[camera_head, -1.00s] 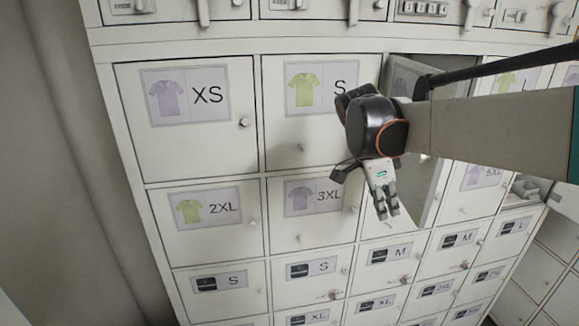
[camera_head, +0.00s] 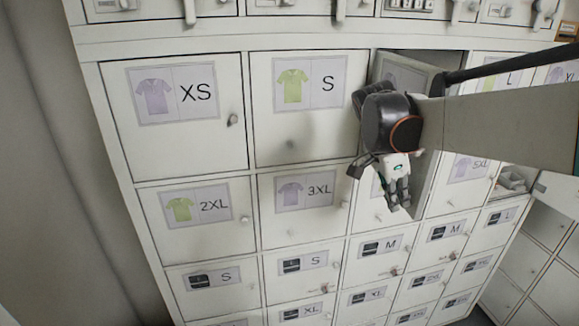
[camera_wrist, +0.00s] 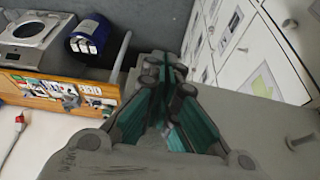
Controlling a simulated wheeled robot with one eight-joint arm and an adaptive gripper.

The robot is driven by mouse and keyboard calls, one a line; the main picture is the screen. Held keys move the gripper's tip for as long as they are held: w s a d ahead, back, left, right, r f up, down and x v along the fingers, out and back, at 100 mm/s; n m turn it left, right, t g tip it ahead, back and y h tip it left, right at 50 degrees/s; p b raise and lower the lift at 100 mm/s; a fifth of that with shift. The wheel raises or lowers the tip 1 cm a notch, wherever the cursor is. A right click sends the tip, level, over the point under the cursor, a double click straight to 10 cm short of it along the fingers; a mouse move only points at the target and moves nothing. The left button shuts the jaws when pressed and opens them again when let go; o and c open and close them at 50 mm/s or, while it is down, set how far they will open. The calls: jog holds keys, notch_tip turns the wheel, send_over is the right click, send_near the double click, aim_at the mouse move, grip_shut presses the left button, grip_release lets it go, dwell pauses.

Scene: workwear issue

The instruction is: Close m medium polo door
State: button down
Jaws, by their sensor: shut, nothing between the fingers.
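The polo door (camera_head: 405,72) in the top row of labelled lockers, right of the green S door, stands partly open. Its label is mostly covered by my arm, so the size cannot be read. My gripper (camera_head: 400,207) is shut and empty, pointing down in front of the lockers, beside the lower part of the open door. Whether it touches the door cannot be told. In the wrist view my gripper's fingers (camera_wrist: 168,68) are together, with a pale panel with a knob close at the lower right.
Closed lockers surround the open one: XS (camera_head: 172,110), S (camera_head: 305,105), 2XL (camera_head: 195,218) and 3XL (camera_head: 300,208). Small knobs stick out from the doors. The wrist view shows a wooden-edged counter (camera_wrist: 60,88) with a blue container (camera_wrist: 88,38) at the left.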

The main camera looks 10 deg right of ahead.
jog(key=w+d+n+t+y+b, duration=0.15)
jog(key=d+n, duration=0.35)
jog(key=d, duration=0.7)
jog(key=w+d+n+t+b, duration=0.1)
jog(key=w+d+n+t, duration=0.2)
jog(key=d, duration=0.9)
jog(key=w+d+n+y+p, duration=0.1)
jog(key=w+d+n+p, duration=0.2)
jog(key=w, duration=0.8)
jog(key=w+d+n+y+p, duration=0.2)
jog(key=w+d+n+p, duration=0.1)
jog(key=w+d+n, duration=0.5)
jog(key=shift+w+d+n+p, duration=0.15)
jog(key=shift+w+n+p, duration=0.2)
jog(key=shift+w, duration=1.45)
jog(key=shift+r, duration=0.1)
